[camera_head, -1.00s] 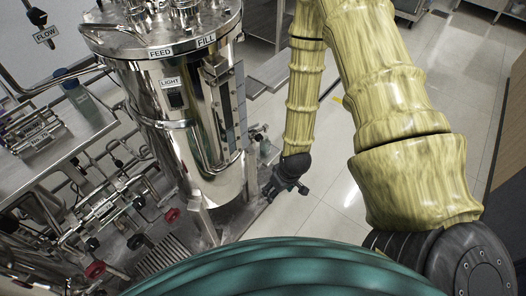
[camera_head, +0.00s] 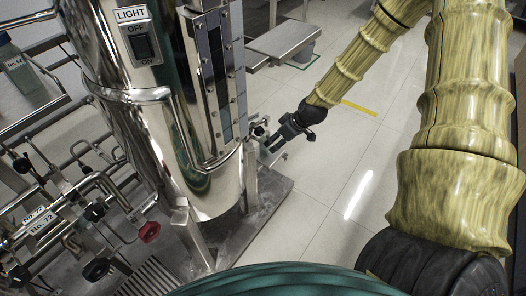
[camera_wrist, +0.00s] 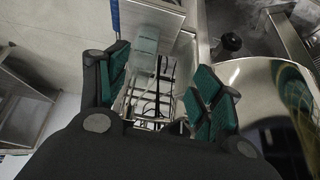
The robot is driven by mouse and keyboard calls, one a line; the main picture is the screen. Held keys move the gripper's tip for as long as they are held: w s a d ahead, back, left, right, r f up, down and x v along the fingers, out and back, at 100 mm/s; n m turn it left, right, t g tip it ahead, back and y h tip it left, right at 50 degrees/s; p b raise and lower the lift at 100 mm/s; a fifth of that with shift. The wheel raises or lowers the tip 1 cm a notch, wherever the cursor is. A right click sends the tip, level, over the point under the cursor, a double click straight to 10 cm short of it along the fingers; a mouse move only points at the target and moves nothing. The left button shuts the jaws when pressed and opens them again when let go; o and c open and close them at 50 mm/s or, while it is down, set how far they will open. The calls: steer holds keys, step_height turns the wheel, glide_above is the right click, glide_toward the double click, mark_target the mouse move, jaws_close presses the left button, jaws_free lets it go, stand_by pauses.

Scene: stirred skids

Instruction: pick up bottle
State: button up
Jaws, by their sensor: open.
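A translucent grey-green bottle (camera_head: 28,84) with a pale label stands at the far left of the head view, behind the pipework and left of the steel tank. My gripper (camera_head: 266,146) is on the other side of the tank, at its lower right, well apart from the bottle. In the wrist view my gripper (camera_wrist: 164,95) is open, with green finger pads apart and nothing held between them. A pale translucent shape shows beyond the fingers there; I cannot tell whether it is the bottle.
The shiny steel tank (camera_head: 150,130) stands between my gripper and the bottle. Pipes and red and black valve knobs (camera_head: 149,232) crowd the lower left. A low steel bench (camera_head: 285,42) stands behind. The tiled floor (camera_head: 345,170) right of the tank is clear.

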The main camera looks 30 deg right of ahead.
steer(key=shift+w+d+r+b+x, duration=0.1)
steer(key=shift+w+d+b+x, duration=0.25)
steer(key=shift+b+x, duration=1.15)
steer(key=shift+w+d+r+b+x, duration=0.1)
steer(key=shift+w+d+b+x, duration=0.2)
steer(key=shift+x, duration=2.4)
steer(key=shift+w+d+r+b+x, duration=0.1)
steer(key=shift+w+d+b+x, duration=0.2)
steer(key=shift+b+x, duration=1.2)
steer(key=shift+w+f+p, duration=0.25)
steer(key=shift+f+p, duration=0.25)
steer(key=shift+p, duration=0.1)
steer(key=c, duration=1.2)
steer(key=shift+r, duration=0.1)
steer(key=shift+c, duration=0.2)
